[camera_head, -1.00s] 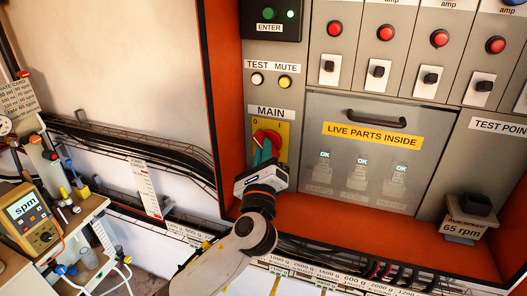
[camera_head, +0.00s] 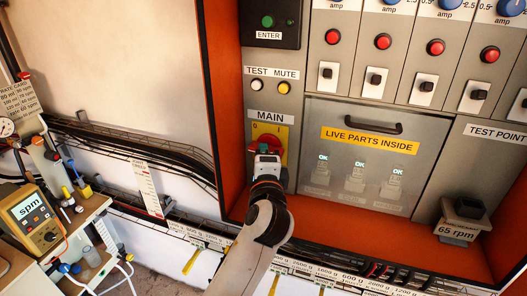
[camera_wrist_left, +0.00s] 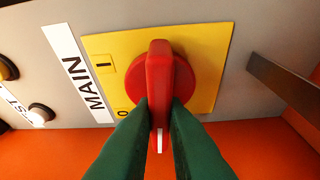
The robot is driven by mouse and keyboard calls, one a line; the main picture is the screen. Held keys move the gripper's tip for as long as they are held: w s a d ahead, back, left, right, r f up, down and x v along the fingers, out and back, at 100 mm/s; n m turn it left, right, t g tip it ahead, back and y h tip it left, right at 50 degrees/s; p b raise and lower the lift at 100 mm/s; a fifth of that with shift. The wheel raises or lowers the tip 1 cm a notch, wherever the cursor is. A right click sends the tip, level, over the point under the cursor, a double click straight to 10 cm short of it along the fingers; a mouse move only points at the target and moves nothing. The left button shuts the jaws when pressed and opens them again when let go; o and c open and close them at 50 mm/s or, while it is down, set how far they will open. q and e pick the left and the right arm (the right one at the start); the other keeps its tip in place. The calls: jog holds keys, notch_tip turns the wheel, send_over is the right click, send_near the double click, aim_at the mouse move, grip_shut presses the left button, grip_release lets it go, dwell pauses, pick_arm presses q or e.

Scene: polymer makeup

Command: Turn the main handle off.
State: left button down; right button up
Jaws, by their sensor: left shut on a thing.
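The red main handle (camera_head: 275,141) sits on a yellow plate (camera_head: 284,130) under the MAIN label (camera_head: 270,116) on the grey panel. My left gripper (camera_head: 264,149) reaches it from below and partly hides it. In the left wrist view, its green fingers (camera_wrist_left: 158,115) are shut on the handle's (camera_wrist_left: 159,75) lower part, one on each side. The bar stands upright in that view, with its white mark (camera_wrist_left: 159,141) at the lower end, between the fingers. The 0 and I marks are along the plate's (camera_wrist_left: 207,75) left side there. My right gripper is out of view.
A clear cover (camera_head: 360,112) marked LIVE PARTS INSIDE is right of the handle. TEST and MUTE buttons (camera_head: 284,87) are above it. The orange cabinet wall (camera_head: 229,120) stands close on the left. A meter (camera_head: 32,218) and bench gear are at lower left.

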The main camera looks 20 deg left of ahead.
pick_arm(q)
jog(key=shift+n+g, duration=0.3)
jog(key=shift+n, duration=0.3)
jog(key=c, duration=1.5)
grip_release()
jog(key=shift+o, duration=0.2)
jog(key=shift+s+d+p, duration=0.25)
jog(key=shift+s+p, duration=0.1)
jog(key=shift+s, duration=0.2)
jog(key=v, duration=1)
jog(key=shift+s+p, duration=0.4)
jog(key=shift+s, duration=0.05)
